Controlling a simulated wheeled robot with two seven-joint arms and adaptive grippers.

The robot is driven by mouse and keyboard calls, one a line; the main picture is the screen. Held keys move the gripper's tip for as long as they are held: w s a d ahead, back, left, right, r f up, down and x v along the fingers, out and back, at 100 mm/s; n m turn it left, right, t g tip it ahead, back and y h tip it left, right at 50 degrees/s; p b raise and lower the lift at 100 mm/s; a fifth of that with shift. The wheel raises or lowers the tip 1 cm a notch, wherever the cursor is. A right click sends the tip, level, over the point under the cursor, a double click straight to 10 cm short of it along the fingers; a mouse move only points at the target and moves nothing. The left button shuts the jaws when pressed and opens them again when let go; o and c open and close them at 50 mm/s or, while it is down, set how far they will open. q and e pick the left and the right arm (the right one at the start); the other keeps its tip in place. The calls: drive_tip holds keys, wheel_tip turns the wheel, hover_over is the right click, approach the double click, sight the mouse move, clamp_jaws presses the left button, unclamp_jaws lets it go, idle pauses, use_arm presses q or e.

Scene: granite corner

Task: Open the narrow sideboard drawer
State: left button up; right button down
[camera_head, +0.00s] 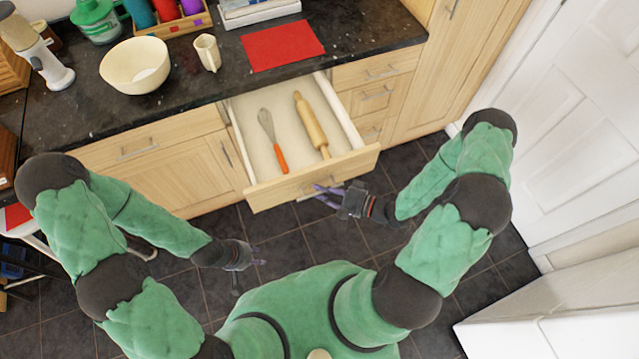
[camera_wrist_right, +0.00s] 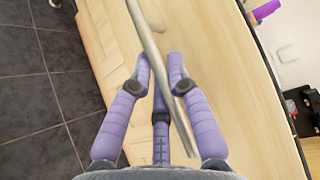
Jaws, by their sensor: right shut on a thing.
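The narrow sideboard drawer (camera_head: 313,178) is pulled well out from under the counter in the head view. A whisk with an orange handle (camera_head: 272,140) and a wooden rolling pin (camera_head: 310,125) lie inside it. My right gripper (camera_head: 322,193) is at the drawer front, shut on its bar handle (camera_wrist_right: 150,50). In the right wrist view, the purple fingers (camera_wrist_right: 160,75) close around the metal bar, with the pale wooden front (camera_wrist_right: 225,80) behind. My left gripper (camera_head: 256,256) hangs over the floor, apart from the cabinets; its finger opening is too small to tell.
The dark counter (camera_head: 385,35) holds a cream bowl (camera_head: 135,65), a mug (camera_head: 207,52) and a red cloth (camera_head: 282,46). Closed drawers (camera_head: 375,70) stand right of the open one. A white door (camera_head: 575,120) is at the right. Tiled floor (camera_head: 285,235) lies clear before the drawer.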

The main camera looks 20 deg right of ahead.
drive_tip(key=shift+s, duration=0.1)
drive_tip(key=c, duration=1.4)
unclamp_jaws()
drive_tip(key=shift+d, duration=0.15)
drive_tip(key=v, duration=1.1)
drive_tip(key=shift+s+d, duration=0.2)
drive_tip(key=shift+s, duration=0.15)
